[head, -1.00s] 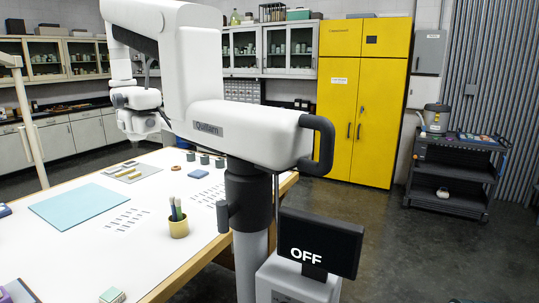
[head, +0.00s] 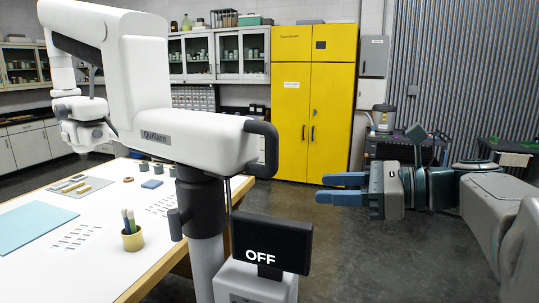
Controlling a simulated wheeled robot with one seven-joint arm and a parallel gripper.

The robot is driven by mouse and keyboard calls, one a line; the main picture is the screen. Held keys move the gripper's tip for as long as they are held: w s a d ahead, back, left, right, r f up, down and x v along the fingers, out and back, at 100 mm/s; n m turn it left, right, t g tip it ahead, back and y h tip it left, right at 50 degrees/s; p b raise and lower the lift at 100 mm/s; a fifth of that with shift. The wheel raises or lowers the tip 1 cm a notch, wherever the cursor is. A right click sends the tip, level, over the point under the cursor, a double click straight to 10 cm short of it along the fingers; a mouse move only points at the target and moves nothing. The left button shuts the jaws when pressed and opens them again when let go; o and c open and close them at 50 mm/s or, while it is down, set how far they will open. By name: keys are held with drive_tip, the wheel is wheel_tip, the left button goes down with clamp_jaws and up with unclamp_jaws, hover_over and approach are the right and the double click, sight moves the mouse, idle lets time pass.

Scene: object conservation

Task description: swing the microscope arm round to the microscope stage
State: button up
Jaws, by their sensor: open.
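The white microscope arm (head: 192,136) stands on a dark post and grey column in the middle left of the head view. It reaches left over the white table, with its head (head: 85,122) hanging at the far left. A black loop handle (head: 268,150) is on its right end. My gripper (head: 342,189) is at the right, pointing left with its blue fingers apart and nothing between them. It is to the right of the handle, with a clear gap. I cannot make out a microscope stage for certain; a grey plate with yellowish pieces (head: 80,186) lies under the arm's head.
A screen reading OFF (head: 271,243) is fixed low by the column. The white table (head: 105,271) holds a blue mat (head: 28,228) and a yellow cup of brushes (head: 132,238). A yellow cabinet (head: 290,110) and dark cart (head: 385,147) stand behind.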

sight(272, 159)
wheel_tip(272, 159, up, 4)
drive_tip(key=d+m+y, duration=0.1)
drive_tip(key=d+y, duration=0.1)
drive_tip(key=shift+t, duration=0.4)
drive_tip(key=x, duration=0.4)
drive_tip(key=p+x, duration=0.1)
drive_tip(key=x, duration=0.4)
drive_tip(key=p+x, duration=0.1)
drive_tip(key=x, duration=0.4)
drive_tip(key=shift+w+d+r, duration=0.1)
drive_tip(key=shift+w, duration=0.25)
clamp_jaws()
